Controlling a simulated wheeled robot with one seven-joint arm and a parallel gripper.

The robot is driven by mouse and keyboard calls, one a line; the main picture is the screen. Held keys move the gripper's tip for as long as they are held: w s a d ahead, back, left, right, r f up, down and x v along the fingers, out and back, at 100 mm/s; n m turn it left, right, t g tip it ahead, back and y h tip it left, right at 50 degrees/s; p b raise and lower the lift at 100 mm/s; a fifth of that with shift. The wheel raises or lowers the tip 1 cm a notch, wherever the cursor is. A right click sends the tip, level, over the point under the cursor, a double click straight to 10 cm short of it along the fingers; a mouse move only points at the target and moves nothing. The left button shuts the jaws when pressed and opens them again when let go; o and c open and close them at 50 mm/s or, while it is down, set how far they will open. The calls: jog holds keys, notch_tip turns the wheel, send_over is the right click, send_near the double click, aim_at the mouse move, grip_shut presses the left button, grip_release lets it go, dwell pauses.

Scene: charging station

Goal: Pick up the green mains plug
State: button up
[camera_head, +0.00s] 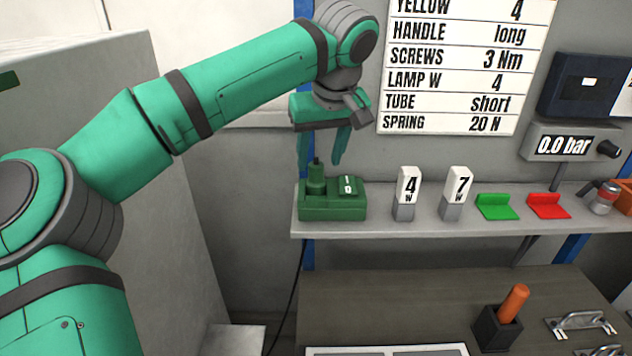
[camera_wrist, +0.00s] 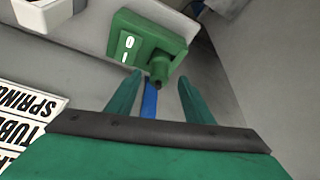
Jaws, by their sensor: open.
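The green mains plug (camera_head: 316,180) stands upright in the left end of a green socket block (camera_head: 335,211) on the shelf, with a dark stub on top. A switch plate marked 0 and 1 is beside it on the block. In the wrist view the plug (camera_wrist: 158,68) shows near the fingertips, on the block (camera_wrist: 136,32). My gripper (camera_head: 321,160) is open and empty, pointing down just above the plug. Its two fingers are apart, and in the wrist view the plug lies in line with the gap between them (camera_wrist: 160,77). Finger contact with the plug cannot be told.
White blocks marked 4 W (camera_head: 409,187) and 7 W (camera_head: 457,187) stand right of the socket block, then green (camera_head: 497,207) and red (camera_head: 548,206) pieces. A sign (camera_head: 455,65) hangs on the wall behind. A black cable (camera_head: 291,295) hangs below the shelf (camera_head: 385,226).

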aim_at(317, 165)
jog(key=x, duration=0.5)
jog(key=shift+w+r, duration=0.1)
jog(key=shift+w, duration=0.2)
jog(key=shift+c, duration=0.6)
